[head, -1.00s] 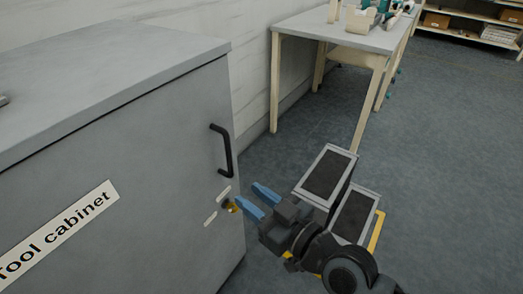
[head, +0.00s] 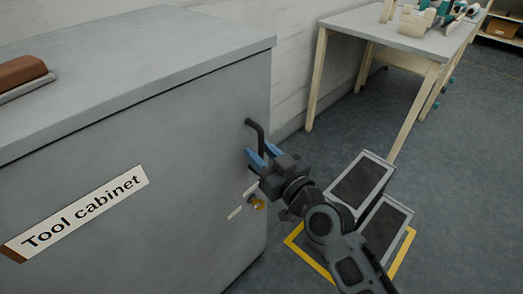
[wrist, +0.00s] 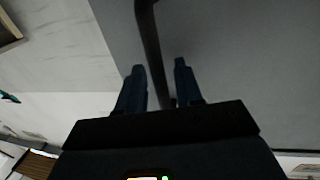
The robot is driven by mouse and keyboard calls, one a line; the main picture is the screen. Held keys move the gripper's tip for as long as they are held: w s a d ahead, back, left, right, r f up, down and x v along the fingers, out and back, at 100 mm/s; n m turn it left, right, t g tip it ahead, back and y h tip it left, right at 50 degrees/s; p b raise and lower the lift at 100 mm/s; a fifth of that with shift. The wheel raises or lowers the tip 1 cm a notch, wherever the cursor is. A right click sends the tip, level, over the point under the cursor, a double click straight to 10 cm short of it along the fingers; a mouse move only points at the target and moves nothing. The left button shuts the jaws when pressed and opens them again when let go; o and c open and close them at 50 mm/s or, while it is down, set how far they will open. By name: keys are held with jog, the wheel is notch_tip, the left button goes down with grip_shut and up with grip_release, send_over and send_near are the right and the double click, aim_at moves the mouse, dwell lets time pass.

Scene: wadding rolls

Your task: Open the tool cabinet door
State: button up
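The grey tool cabinet (head: 190,180) stands at the left in the head view, its door shut, with a "Tool cabinet" label (head: 85,212) on its front. A black bar handle (head: 262,136) is upright near the door's right edge. My gripper (head: 261,155) is at the handle's lower part, and its blue fingers hide some of it. In the wrist view the handle (wrist: 149,40) runs between the two parted fingers (wrist: 157,84), with a gap visible on each side.
A brown object (head: 22,72) lies on the cabinet top. A grey-topped workbench (head: 400,38) stands at the back right. A two-step stool (head: 362,187) stands right of the cabinet, inside yellow floor marking (head: 308,258). Open floor lies to the right.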

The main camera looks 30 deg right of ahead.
jog(key=shift+w, duration=0.1)
grip_shut()
dwell(0.3)
